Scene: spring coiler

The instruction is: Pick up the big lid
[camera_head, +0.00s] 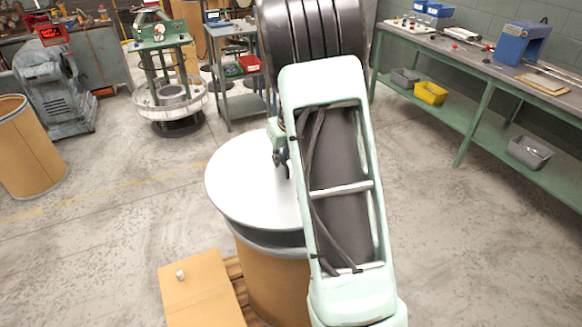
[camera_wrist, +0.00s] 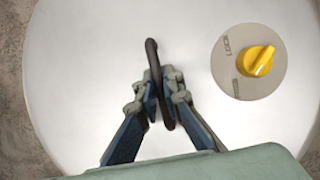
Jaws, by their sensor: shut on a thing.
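The big lid is a wide, pale round disc; it shows in the head view (camera_head: 235,185) and fills most of the wrist view (camera_wrist: 85,60). It is over a brown drum (camera_head: 275,285). A dark strip shows between the lid's front edge and the drum's grey rim, so the lid looks raised off it. A dark loop handle (camera_wrist: 151,55) stands up from the lid. My gripper (camera_wrist: 162,98) is shut on this handle in the wrist view. In the head view my arm hides the lid's right part and most of the gripper.
A yellow knob (camera_wrist: 255,61) sits on a grey round plate beside the handle. A cardboard piece (camera_head: 195,290) lies left of the drum. Another brown drum (camera_head: 28,150) stands far left. A long green-legged bench (camera_head: 480,75) runs along the right.

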